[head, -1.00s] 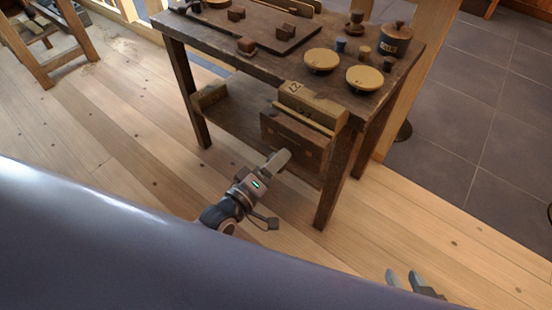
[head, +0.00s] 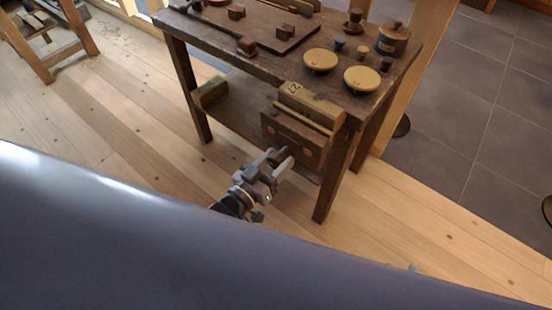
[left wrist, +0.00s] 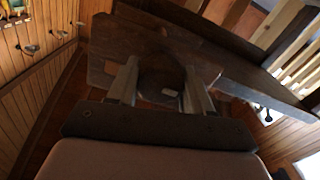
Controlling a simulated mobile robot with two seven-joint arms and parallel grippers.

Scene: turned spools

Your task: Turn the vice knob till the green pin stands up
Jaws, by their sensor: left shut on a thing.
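The vice (head: 296,136) is a dark wooden block on the near side of the workbench, below a light wooden piece. Its round dark knob (head: 284,152) faces me and is partly covered by my left gripper (head: 278,158). In the left wrist view the knob (left wrist: 160,72) sits between the two fingers of the left gripper (left wrist: 163,88), which is shut on it. A small pale mark (left wrist: 170,92) shows low on the knob; I cannot tell whether it is the green pin.
The workbench (head: 262,62) bears two round yellowish discs (head: 321,60), a lidded pot (head: 393,38) and several small wooden pieces. A bench leg (head: 333,180) stands right of the vice. A wooden trestle (head: 45,60) is at far left. The floor between is clear.

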